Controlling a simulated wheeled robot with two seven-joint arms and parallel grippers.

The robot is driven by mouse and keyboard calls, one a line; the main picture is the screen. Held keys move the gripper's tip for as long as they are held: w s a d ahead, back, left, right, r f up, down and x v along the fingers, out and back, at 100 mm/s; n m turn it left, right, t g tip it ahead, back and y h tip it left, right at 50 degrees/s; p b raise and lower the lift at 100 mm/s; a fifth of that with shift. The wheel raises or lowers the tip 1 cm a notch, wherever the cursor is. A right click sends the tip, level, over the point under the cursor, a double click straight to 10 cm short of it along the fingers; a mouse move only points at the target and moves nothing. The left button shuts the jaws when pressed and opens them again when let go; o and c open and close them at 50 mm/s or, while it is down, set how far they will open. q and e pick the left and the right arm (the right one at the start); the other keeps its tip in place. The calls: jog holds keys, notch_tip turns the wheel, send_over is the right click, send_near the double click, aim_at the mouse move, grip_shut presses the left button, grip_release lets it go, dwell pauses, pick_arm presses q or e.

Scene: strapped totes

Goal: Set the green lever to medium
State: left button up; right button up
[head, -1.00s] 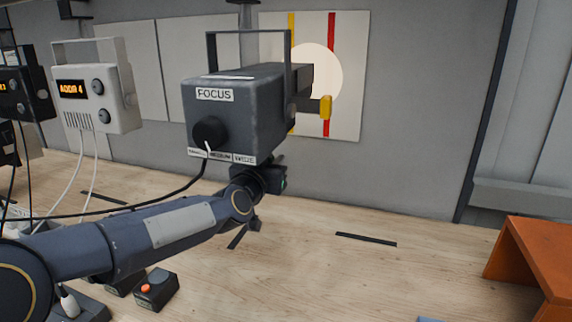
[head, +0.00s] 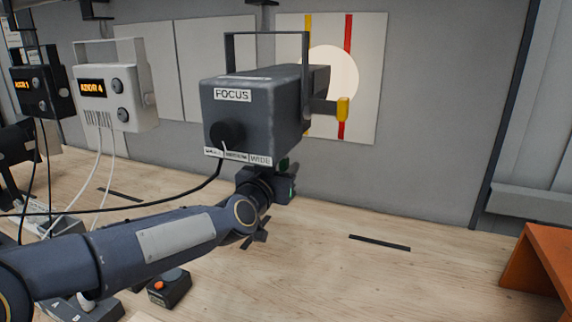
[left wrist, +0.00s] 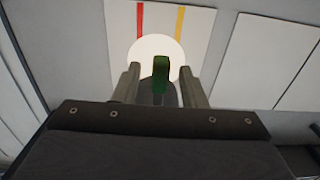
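The grey FOCUS lamp (head: 255,110) hangs from its bracket in the head view. Its lower front edge carries a label strip (head: 238,156) whose right parts read MEDIUM and WIDE. The left label is hard to read. A thin white pointer below the black knob (head: 227,133) meets the strip near the left and middle labels. The green lever (left wrist: 160,75) stands between the fingers in the left wrist view. In the head view, a small green bit (head: 284,163) shows under the lamp. My left gripper (left wrist: 160,85) is open around the lever, with gaps on both sides. My right gripper is out of view.
A yellow-ended handle (head: 343,109) sticks out from the lamp's right side. A white ADDR 4 box (head: 115,100) and a dark box hang at left with cables. A black cable runs left from the lamp. An orange bench (head: 545,270) stands at right.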

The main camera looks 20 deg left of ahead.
aim_at(282, 168)
pick_arm(q)
jog(key=s, duration=0.4)
jog(key=shift+s+a, duration=0.1)
jog(key=shift+s, duration=0.15)
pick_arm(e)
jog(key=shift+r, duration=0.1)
